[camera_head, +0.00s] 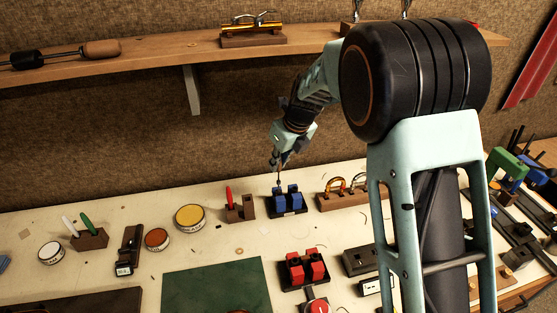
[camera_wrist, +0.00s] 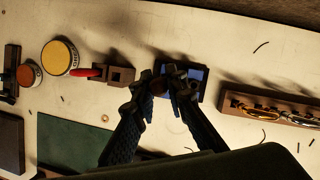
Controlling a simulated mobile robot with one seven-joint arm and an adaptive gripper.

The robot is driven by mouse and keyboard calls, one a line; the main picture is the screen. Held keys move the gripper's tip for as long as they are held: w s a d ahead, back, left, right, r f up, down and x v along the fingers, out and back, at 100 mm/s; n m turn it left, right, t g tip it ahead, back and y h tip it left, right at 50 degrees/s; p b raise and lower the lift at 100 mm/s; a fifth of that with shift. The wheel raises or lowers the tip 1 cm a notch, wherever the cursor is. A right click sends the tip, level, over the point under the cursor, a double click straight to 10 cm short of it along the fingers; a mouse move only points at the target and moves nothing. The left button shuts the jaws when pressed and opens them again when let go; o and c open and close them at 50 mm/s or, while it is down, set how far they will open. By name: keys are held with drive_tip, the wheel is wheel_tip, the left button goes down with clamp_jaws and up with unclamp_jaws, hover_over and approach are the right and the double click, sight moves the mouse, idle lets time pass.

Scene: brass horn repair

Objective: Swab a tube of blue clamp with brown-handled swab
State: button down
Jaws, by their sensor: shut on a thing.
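The blue clamp (camera_head: 288,204) stands on the bench near the back, a dark base with two blue blocks; its blue also shows in the wrist view (camera_wrist: 198,73), partly hidden behind my fingers. My gripper (camera_head: 281,158) is right above it, pointing down. In the wrist view my gripper (camera_wrist: 168,84) is shut on a small brown thing (camera_wrist: 158,87), which looks like the end of the brown-handled swab. A thin shaft (camera_head: 279,181) hangs below my fingers down to the clamp's left block. I cannot tell whether its tip is inside a tube.
A brown holder (camera_head: 247,211) with a red-handled swab (camera_head: 229,196) and an open slot stands left of the clamp. A rack with brass loops (camera_head: 340,201) stands close right. A red clamp (camera_head: 292,283) and green mat (camera_head: 215,287) lie nearer. A shelf (camera_head: 190,45) runs above.

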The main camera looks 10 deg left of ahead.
drive_tip(key=shift+f+b, duration=0.45)
drive_tip(key=shift+f, duration=0.7)
drive_tip(key=shift+r, duration=0.15)
drive_tip(key=shift+r+p, duration=1.95)
drive_tip(key=shift+p, duration=0.1)
drive_tip(key=shift+f, duration=0.15)
drive_tip(key=shift+f+b, duration=0.95)
drive_tip(key=shift+f, duration=1)
drive_tip(key=shift+r, duration=0.2)
